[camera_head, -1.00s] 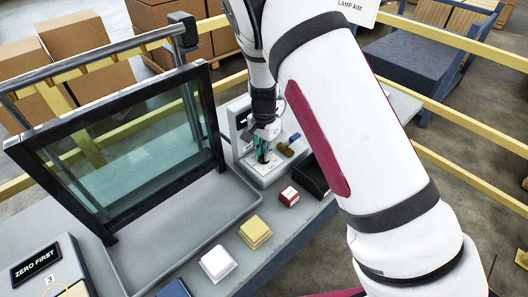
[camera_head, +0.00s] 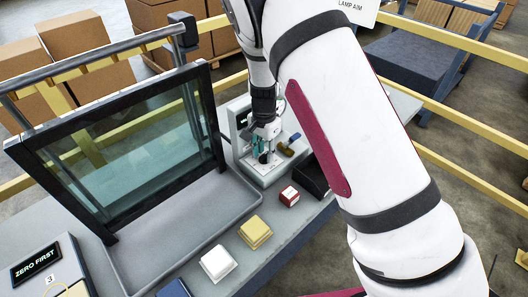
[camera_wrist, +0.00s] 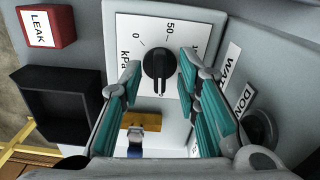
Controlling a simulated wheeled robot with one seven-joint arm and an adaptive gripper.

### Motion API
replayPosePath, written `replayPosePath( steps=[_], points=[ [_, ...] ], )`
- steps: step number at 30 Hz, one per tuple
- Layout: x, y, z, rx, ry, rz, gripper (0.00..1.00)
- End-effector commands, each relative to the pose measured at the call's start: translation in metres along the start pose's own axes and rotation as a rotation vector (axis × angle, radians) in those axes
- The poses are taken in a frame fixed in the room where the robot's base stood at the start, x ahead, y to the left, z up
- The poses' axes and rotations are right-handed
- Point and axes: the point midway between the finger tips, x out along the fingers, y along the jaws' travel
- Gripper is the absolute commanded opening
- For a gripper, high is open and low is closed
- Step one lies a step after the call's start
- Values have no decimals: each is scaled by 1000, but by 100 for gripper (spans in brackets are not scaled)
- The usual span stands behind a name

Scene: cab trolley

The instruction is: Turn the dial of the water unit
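The water unit (camera_head: 243,115) is a pale grey box at the back of the bench, partly hidden by my arm. In the wrist view its white dial plate (camera_wrist: 133,30) reads kPa with 0 and 50, and a label (camera_wrist: 231,66) beginning "WAT" is partly cut off. The black dial (camera_wrist: 157,64) sits on this plate, its bar roughly upright in the picture. My gripper (camera_wrist: 160,72) is open, its teal-padded fingers left and right of the dial with visible gaps. I cannot tell how deep the tips are. In the head view my gripper (camera_head: 263,150) is at the unit.
A red LEAK block (camera_wrist: 47,27) and a black bin (camera_wrist: 62,105) lie left of the plate. A brown-yellow block (camera_wrist: 141,121) with a blue part is below the dial. A DONE-like label (camera_wrist: 243,102) is right. A framed glass screen (camera_head: 120,150) stands left of the unit.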

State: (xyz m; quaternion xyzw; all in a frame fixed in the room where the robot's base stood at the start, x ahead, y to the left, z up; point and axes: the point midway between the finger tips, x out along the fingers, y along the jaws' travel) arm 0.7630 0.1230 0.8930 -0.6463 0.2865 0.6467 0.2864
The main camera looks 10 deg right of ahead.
Motion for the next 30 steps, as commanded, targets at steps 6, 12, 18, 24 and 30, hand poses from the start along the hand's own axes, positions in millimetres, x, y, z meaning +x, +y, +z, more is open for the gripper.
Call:
replayPosePath(
  steps=[6,12,18,24,30],
  points=[
    [-34,-1,0,-1,1,-5,30],
    [-75,-1,0,-2,1,-5,30],
    [-105,-1,0,-1,1,-3,30],
    [-116,0,0,0,0,0,30],
    [-117,0,0,0,0,0,30]
  ],
)
